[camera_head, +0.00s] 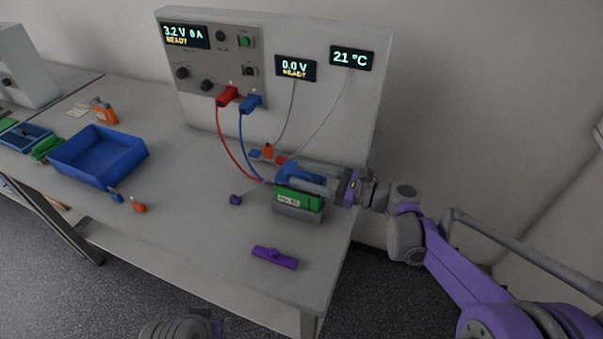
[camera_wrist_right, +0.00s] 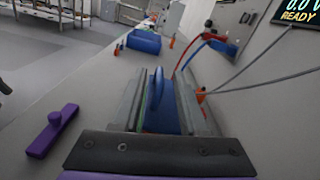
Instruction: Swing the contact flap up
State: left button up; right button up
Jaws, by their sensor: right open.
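The cell holder (camera_head: 298,213) is a grey block near the right end of the bench, with a green cell (camera_head: 297,200) in its front side. A blue part (camera_head: 290,172), apparently the contact flap, lies over the holder behind the cell. My right gripper (camera_head: 305,185) comes in from the right, low over the holder. In the right wrist view its two grey fingers (camera_wrist_right: 160,100) stand apart, with the blue flap (camera_wrist_right: 170,115) and its upright rounded blue tab (camera_wrist_right: 153,90) between them. I cannot tell whether a finger touches the flap.
Red (camera_head: 228,95) and blue (camera_head: 250,102) plugs have leads running from the cycler panel (camera_head: 290,120) to the holder. A blue tray (camera_head: 98,157) stands left; mid-bench is mostly clear.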

jog(key=shift+w+a, duration=0.2)
jog(key=shift+a, duration=0.3)
grip_shut()
dwell(1.2)
